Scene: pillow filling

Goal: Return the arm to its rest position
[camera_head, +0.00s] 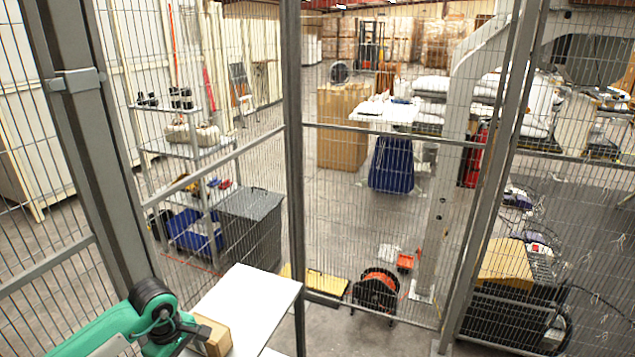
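My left arm (115,325), green with a black joint, comes in from the lower left corner. Its end (190,334) reaches a small brown box (214,336) at the near left edge of a white tabletop (250,300). The end is beside or touching the box; I cannot tell which. The fingers are too small and partly hidden, so whether they are open or shut on the box does not show. My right arm and gripper are not in view.
A wire mesh fence with grey posts (293,150) stands just beyond the tabletop. Behind it are a shelf cart (190,148), a grey bin (250,225), an orange cable reel (376,292) and a yellow block (505,262). Most of the tabletop is bare.

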